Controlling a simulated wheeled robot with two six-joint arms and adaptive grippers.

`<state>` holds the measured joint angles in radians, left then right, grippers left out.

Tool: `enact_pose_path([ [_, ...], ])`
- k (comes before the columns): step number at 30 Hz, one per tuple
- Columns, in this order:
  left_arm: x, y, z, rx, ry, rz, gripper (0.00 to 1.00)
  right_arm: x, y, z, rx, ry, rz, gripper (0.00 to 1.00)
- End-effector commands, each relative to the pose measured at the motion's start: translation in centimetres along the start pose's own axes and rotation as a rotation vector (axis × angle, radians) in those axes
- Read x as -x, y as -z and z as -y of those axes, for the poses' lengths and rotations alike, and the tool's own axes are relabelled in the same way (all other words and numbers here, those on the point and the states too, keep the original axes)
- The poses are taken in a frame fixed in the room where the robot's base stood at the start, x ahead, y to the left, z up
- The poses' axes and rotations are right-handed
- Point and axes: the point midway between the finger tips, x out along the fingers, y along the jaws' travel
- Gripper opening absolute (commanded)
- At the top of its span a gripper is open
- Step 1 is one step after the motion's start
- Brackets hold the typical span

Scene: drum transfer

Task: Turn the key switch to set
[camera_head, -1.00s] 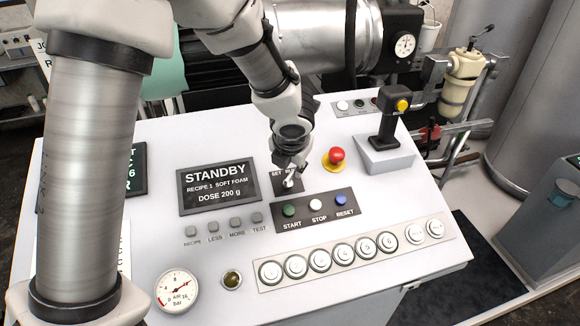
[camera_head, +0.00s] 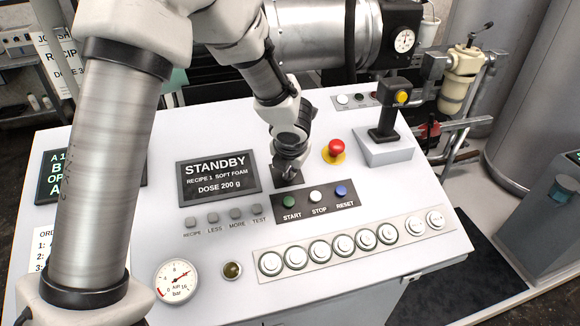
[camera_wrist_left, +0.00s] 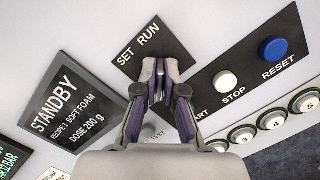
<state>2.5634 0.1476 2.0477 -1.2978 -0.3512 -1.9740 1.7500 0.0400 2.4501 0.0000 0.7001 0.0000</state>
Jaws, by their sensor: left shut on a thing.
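The key switch sits on a dark plate (camera_wrist_left: 137,42) marked SET and RUN in the left wrist view. In the head view only a sliver of this plate (camera_head: 290,183) shows past my gripper. My left gripper (camera_wrist_left: 160,82) is over the plate with its fingers closed together on the key, just below the label. The fingers cover nearly all of the key, so which mark it points to cannot be told. In the head view the left gripper (camera_head: 286,172) points down at the panel. My right gripper is in neither view.
A display (camera_head: 218,176) reading STANDBY is left of the switch. A strip with START, STOP and RESET buttons (camera_head: 316,201) lies just in front. A red mushroom button (camera_head: 337,147) and a joystick (camera_head: 385,115) stand to the right. A row of round numbered buttons (camera_head: 342,244) is nearer.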

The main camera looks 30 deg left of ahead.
Motion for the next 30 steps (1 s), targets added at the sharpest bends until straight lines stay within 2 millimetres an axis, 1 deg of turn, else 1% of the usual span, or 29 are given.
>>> enact_pose_path([
  [5,-0.2,0.1,0.1,0.028,-0.003,-0.002,0.0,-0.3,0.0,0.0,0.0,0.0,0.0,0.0],
  [11,-0.3,0.2,0.0,0.117,-0.017,-0.002,0.0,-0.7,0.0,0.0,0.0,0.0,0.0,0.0],
  [17,-0.3,0.2,0.0,0.267,-0.041,-0.002,0.0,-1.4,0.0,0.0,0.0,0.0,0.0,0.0],
  [30,-0.3,0.3,-0.3,0.677,-0.106,-0.003,0.0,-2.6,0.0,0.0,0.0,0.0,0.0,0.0],
])
